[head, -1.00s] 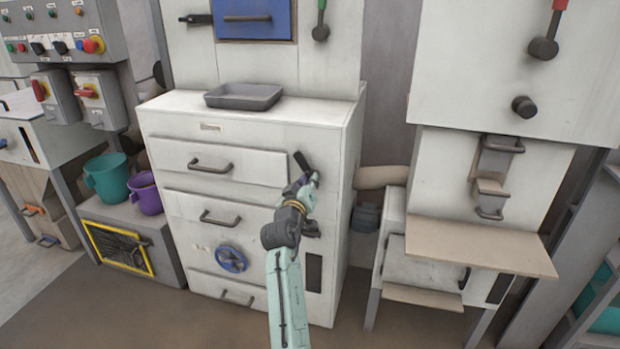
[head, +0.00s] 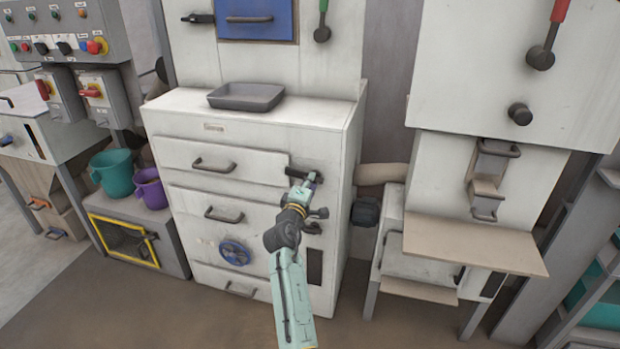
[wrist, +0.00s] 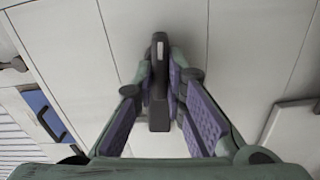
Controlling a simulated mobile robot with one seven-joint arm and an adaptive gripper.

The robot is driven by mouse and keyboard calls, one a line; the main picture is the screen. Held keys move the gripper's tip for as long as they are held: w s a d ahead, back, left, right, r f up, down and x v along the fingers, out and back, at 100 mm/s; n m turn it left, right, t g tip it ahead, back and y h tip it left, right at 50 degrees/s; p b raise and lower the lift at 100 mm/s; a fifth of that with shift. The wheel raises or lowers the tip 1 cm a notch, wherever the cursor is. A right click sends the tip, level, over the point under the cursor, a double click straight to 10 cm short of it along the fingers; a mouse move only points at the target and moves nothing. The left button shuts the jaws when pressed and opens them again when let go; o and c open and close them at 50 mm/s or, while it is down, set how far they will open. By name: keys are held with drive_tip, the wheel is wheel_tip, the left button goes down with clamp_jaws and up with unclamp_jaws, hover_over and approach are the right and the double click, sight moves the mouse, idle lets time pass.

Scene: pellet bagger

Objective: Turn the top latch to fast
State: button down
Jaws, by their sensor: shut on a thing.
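The top latch (head: 294,172) is a dark bar handle on the upper right of the white cabinet's front. In the head view it lies close to level, partly hidden by my gripper (head: 313,180). In the wrist view the dark latch bar (wrist: 158,88) runs between the purple-padded fingers of my gripper (wrist: 160,65), which are closed on it near their tips. A second dark latch (head: 316,215) sits lower on the same front, partly behind my arm.
Drawer handles (head: 213,165) stick out to the left of the latches. A grey tray (head: 246,97) stands on the cabinet top. A pale pipe (head: 381,174) leaves the cabinet's right side, and a tan shelf (head: 470,246) juts out further right.

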drive_tip(key=shift+n+p, duration=0.3)
drive_tip(key=shift+n, duration=0.3)
drive_tip(key=c, duration=1.6)
unclamp_jaws()
drive_tip(key=shift+c, duration=0.2)
drive_tip(key=v, duration=1.2)
